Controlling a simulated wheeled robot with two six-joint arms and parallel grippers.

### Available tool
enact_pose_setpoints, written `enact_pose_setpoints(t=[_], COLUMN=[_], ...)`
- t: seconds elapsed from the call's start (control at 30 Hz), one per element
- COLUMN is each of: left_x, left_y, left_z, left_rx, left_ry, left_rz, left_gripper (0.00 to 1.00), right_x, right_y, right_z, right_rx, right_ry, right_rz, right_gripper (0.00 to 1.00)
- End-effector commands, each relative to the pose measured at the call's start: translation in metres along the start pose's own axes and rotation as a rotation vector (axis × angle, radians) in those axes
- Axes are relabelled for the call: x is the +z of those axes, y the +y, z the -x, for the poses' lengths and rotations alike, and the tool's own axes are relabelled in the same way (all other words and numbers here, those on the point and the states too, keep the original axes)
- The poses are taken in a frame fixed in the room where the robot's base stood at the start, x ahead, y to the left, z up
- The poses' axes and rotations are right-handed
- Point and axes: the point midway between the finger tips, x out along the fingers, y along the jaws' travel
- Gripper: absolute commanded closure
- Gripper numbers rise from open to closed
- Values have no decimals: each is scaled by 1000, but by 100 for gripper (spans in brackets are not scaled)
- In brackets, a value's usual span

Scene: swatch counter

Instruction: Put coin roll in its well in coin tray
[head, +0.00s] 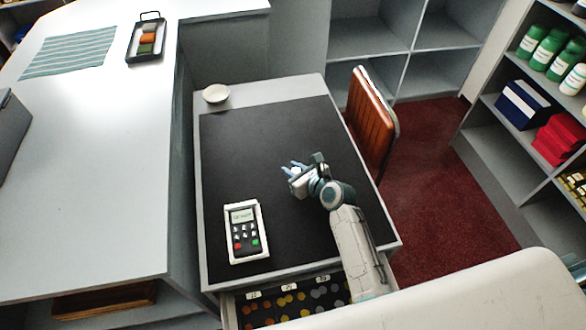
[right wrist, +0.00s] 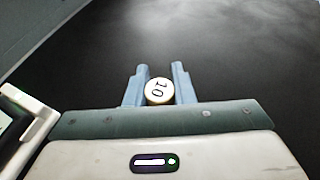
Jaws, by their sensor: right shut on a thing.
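The coin roll (right wrist: 159,91) shows in the right wrist view as a pale round end marked "10", held between the two blue fingers. My right gripper (right wrist: 160,84) is shut on it. In the head view my right gripper (head: 291,171) is over the middle of the dark mat, and the roll is too small there to make out clearly. The coin tray (head: 290,302) lies in the open drawer at the bottom, with orange, yellow and grey coins in sections and white number labels. My arm hides part of its right side. My left gripper is not in view.
A card terminal (head: 245,232) stands on the dark mat (head: 265,130), left of my right gripper. A small white dish (head: 215,93) is at the counter's back left corner. A brown chair (head: 371,118) stands beyond the right edge. The back of the mat is clear.

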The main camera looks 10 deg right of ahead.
Motion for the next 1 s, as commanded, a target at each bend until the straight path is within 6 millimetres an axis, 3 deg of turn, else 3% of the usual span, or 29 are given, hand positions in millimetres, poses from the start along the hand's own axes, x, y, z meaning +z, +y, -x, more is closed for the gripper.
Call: enact_pose_setpoints(t=[0.17,0.2,0.3,0.67,0.77,1.0], left_x=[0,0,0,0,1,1], left_y=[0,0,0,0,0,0], left_z=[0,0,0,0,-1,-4], left_rx=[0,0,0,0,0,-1], left_ry=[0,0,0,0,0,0], left_rz=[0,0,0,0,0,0], left_gripper=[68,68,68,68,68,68], right_x=[-2,-3,-2,0,-1,-2], right_y=[0,0,0,0,-1,0], right_z=[-1,-1,-1,4,17,68], right_rx=[0,0,0,0,0,0], right_ry=[0,1,1,1,2,1], right_rz=[0,0,0,1,1,3], right_gripper=[100,72,56,56,56,56])
